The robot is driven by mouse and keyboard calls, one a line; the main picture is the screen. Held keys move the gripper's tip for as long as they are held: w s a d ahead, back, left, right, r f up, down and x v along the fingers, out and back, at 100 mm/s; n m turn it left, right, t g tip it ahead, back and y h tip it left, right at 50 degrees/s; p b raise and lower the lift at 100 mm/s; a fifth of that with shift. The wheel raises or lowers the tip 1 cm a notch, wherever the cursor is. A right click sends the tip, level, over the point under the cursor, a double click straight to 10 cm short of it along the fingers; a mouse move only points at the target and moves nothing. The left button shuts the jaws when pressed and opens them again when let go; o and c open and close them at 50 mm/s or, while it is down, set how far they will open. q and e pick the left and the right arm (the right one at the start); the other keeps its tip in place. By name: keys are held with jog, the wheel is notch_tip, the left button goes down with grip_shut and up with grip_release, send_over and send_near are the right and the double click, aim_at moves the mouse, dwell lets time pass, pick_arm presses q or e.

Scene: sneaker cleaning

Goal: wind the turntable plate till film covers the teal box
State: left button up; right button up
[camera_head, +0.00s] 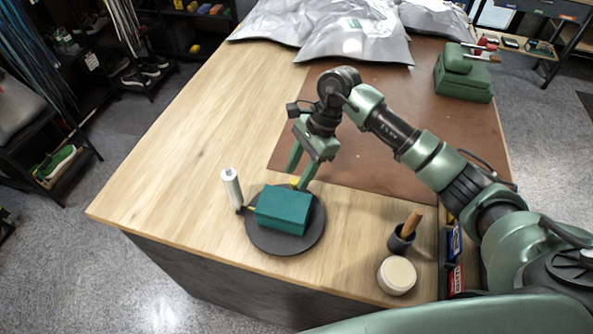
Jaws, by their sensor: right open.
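A teal box (283,211) sits on a dark round turntable plate (267,239) near the front of the wooden table. A white film roll (232,188) stands upright at the plate's left side. I cannot make out whether any film lies on the box. A small yellow piece (294,181) shows at the plate's far edge, behind the box. My right gripper (299,176) points down just behind the box, its fingers apart, close to the yellow piece; I cannot tell whether it touches it. My left gripper is out of view.
A brown mat (400,110) covers the table's right part. Silver bags (350,35) lie at the back, and a green block-like thing (463,75) stands at the back right. A dark cup (401,240) with a wooden handle and a round pale-topped jar (397,274) stand at the front right. The left tabletop is clear.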

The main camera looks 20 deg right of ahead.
jog(key=shift+x, duration=0.85)
grip_shut()
jog(key=shift+r, duration=0.1)
dwell(0.7)
